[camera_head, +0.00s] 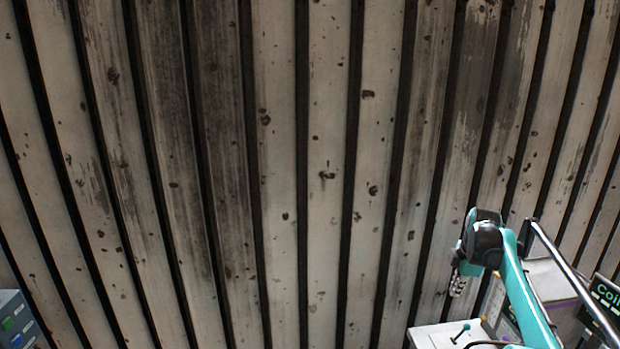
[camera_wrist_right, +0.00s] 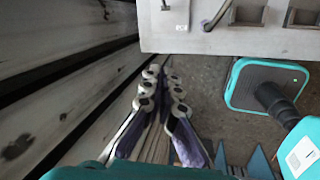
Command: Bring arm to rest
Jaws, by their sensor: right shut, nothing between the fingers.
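My right arm (camera_head: 525,305) is teal with black joints and rises from the lower right of the head view. Its gripper (camera_head: 458,284) hangs from the wrist, small and pointing down. In the right wrist view the gripper's fingers (camera_wrist_right: 162,95) show from behind, shut and with nothing held between them. My left arm and gripper are not in the head view.
A slatted, stained pale wall (camera_head: 330,150) fills most of the head view. A dark sign (camera_head: 605,295) is at far right, grey drawers (camera_head: 15,318) at lower left. A white bench edge (camera_wrist_right: 230,40) crosses the wrist view's top.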

